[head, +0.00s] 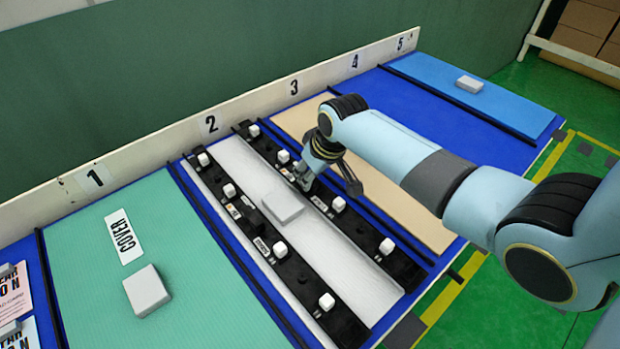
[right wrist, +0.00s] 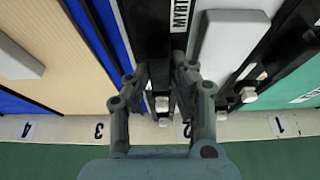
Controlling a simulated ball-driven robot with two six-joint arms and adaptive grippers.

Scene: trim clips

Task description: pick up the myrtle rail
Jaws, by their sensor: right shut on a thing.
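The myrtle rail (head: 365,228) is a long black strip with several white clips, along the right side of the white panel (head: 335,265) at bay 2. In the right wrist view a label starting "MYRT" shows on the black rail (right wrist: 152,28). My right gripper (head: 306,180) is over the rail's middle, shut on it; its fingers also show on both sides of the rail in the right wrist view (right wrist: 160,78). The rail appears to be at panel level; I cannot tell whether it is lifted. My left gripper is not in view.
A second black rail (head: 248,222) with white clips lies along the panel's left side. A grey block (head: 282,207) sits between the rails. A mint panel (head: 190,250) with another block is left, a tan panel (head: 395,200) right. A numbered white back board (head: 250,108) runs behind.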

